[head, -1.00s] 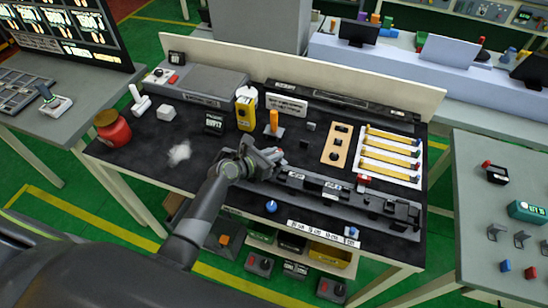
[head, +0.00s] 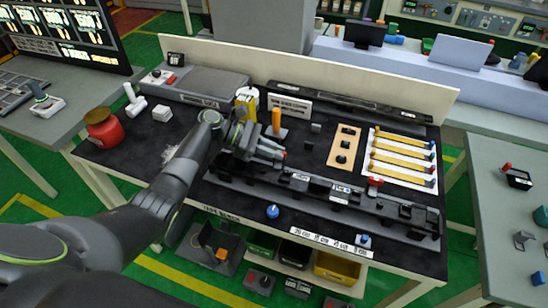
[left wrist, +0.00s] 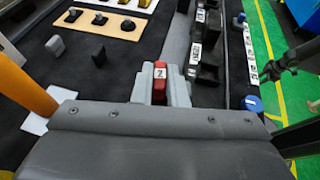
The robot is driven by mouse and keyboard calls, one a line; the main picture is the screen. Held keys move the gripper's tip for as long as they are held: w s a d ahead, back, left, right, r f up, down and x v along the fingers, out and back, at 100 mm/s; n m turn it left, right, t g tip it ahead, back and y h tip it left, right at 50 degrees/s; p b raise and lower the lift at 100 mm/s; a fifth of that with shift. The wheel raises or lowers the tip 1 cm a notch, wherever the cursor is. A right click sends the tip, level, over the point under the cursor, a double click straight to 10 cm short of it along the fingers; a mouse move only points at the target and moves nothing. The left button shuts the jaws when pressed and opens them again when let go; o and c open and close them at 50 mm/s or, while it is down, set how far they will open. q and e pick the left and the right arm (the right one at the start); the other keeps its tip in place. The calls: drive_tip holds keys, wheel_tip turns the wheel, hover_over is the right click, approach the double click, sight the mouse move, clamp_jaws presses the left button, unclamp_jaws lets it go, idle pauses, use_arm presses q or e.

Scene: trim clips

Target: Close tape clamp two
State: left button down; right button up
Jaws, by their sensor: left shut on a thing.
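My left gripper (head: 272,152) is over the left part of the long dark fixture rail (head: 240,187). In the left wrist view, its pale grey fingers (left wrist: 160,82) are shut on a red clamp lever (left wrist: 159,88) with a white label that reads 2. The fingers hide the lever's sides, and my gripper hides the clamp's base. I cannot tell how far the lever is tilted. Another red lever (head: 375,181) stands farther right on the rail.
An orange post (head: 276,122) stands close behind my left gripper. A tan board with black knobs (head: 343,148) and a white panel with yellow strips (head: 402,160) lie behind the rail. A blue knob (head: 272,211) sits in front. A red jar (head: 103,128) is at left.

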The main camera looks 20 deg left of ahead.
use_arm(q)
drive_tip(key=shift+w+m+g+b, duration=0.15)
drive_tip(key=shift+m+g+b, duration=0.95)
drive_tip(key=shift+g, duration=0.3)
drive_tip(key=c, duration=1.4)
unclamp_jaws()
drive_tip(key=shift+c, duration=0.2)
drive_tip(key=b+v, duration=0.5)
drive_tip(key=v, duration=1.2)
drive_tip(key=shift+w+a, duration=0.15)
drive_tip(key=shift+a, duration=0.05)
